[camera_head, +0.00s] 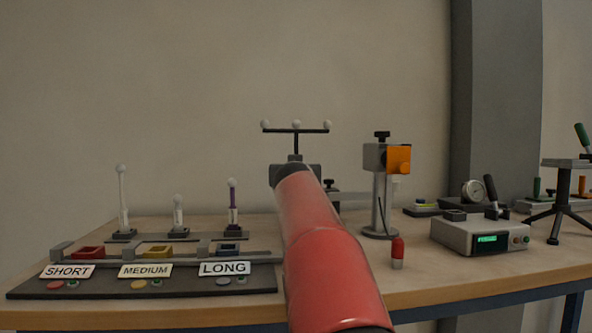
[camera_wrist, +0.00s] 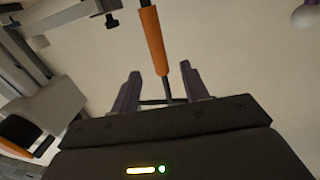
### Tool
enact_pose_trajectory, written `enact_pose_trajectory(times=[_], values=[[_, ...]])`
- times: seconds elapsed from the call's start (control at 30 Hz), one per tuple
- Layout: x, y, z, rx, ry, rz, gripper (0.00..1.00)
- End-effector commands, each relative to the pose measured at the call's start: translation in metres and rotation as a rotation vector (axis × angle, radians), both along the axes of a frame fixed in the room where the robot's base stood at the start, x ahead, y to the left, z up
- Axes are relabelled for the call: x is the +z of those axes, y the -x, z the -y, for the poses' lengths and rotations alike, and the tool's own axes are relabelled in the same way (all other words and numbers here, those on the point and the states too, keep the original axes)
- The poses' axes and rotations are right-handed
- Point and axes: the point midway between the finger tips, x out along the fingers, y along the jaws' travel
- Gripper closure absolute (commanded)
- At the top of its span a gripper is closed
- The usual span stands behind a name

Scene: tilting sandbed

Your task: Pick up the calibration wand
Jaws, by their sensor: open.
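My gripper (camera_head: 296,172) is mostly hidden behind my red arm there. In the wrist view, my gripper (camera_wrist: 158,75) is open, with its two dark fingers apart. An orange handle with a thin dark shaft (camera_wrist: 152,40) runs down between the fingers, with a gap on each side. It looks like part of the wand, but I cannot be sure.
A grey stand with an orange block (camera_head: 399,160) is right of my arm on the table. A red-topped cylinder (camera_head: 397,252) stands in front of it. A labelled rack (camera_head: 140,285) and several ball-tipped probes are at left. A grey meter box (camera_head: 481,236) is at right.

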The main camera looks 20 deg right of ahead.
Motion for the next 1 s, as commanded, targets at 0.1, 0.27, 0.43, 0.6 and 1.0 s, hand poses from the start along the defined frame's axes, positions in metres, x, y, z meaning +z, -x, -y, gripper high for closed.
enact_pose_trajectory(times=[0.1,0.27,0.43,0.6,1.0], values=[[0.004,-0.012,0.007,-0.004,0.000,-0.003,0.55],[0.005,-0.028,0.015,-0.003,-0.001,-0.003,0.55],[0.006,-0.052,0.027,-0.003,0.000,-0.003,0.55],[0.003,-0.066,0.033,-0.002,-0.002,-0.002,0.55],[0.002,-0.067,0.033,-0.001,-0.002,-0.001,0.77]])
